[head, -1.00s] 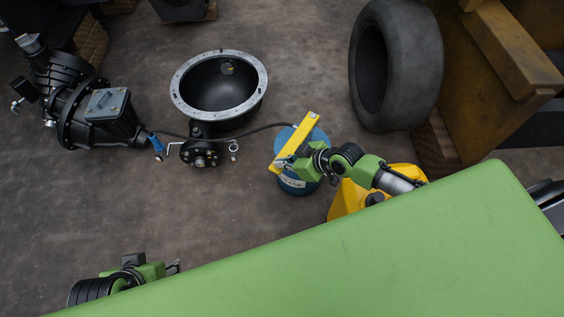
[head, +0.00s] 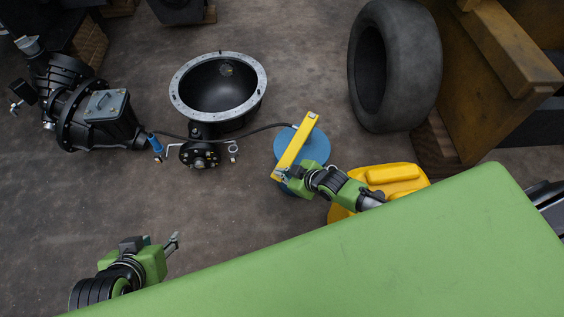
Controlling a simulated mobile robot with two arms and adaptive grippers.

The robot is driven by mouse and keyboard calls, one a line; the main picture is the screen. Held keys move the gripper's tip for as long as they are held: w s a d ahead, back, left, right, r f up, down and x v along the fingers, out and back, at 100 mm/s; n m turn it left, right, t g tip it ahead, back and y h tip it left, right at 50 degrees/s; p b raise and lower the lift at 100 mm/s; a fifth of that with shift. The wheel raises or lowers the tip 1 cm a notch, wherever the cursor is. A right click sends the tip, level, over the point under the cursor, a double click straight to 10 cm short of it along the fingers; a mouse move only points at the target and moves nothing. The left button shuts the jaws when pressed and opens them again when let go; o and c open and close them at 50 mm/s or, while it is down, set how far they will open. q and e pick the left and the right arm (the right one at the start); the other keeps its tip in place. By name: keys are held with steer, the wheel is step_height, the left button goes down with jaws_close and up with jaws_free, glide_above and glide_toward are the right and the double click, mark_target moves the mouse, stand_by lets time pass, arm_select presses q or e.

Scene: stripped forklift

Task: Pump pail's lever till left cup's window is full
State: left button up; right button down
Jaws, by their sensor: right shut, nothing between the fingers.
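The blue pail (head: 315,146) stands on the floor right of centre in the head view. Its yellow lever (head: 297,145) lies across the top, slanting from upper right to lower left. My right gripper (head: 282,175) is shut and empty, close to the lever's lower end; I cannot tell if it touches. A dark hose (head: 255,129) runs left from the pail towards a blue-handled fitting (head: 156,144) beside the black housing. I cannot make out the left cup or its window at this size. My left gripper (head: 174,242) looks open and empty at lower left, above bare floor.
A black bowl-shaped housing (head: 219,88) with a grey rim stands left of the pail. A dark motor unit (head: 100,107) lies further left. A tyre (head: 397,65) and a yellow canister (head: 395,178) are to the right. The floor at left centre is clear.

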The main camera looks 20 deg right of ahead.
steer(key=shift+s+d+f, duration=0.1)
steer(key=shift+s+f, duration=0.3)
steer(key=shift+f, duration=0.15)
arm_select(q)
steer(key=s+a+g+p, duration=0.2)
steer(key=s+g+p, duration=0.1)
steer(key=s, duration=0.4)
arm_select(e)
steer(key=shift+a+r, duration=0.2)
steer(key=shift+r, duration=0.45)
steer(key=shift+a+r, duration=0.15)
steer(key=shift+r, duration=0.45)
steer(key=shift+a+r+p, duration=0.2)
steer(key=shift+r+p, duration=0.75)
steer(key=shift+r, duration=0.25)
arm_select(q)
step_height(320, 180, down, 18)
steer(key=g+p, duration=0.1)
steer(key=p, duration=0.2)
steer(key=shift+s+a+y, duration=0.15)
steer(key=shift+s+y, duration=0.25)
steer(key=shift+s, duration=0.05)
arm_select(e)
steer(key=v, duration=1)
steer(key=shift+a, duration=0.2)
arm_select(q)
steer(key=shift+r, duration=0.1)
arm_select(e)
steer(key=shift+s, duration=0.1)
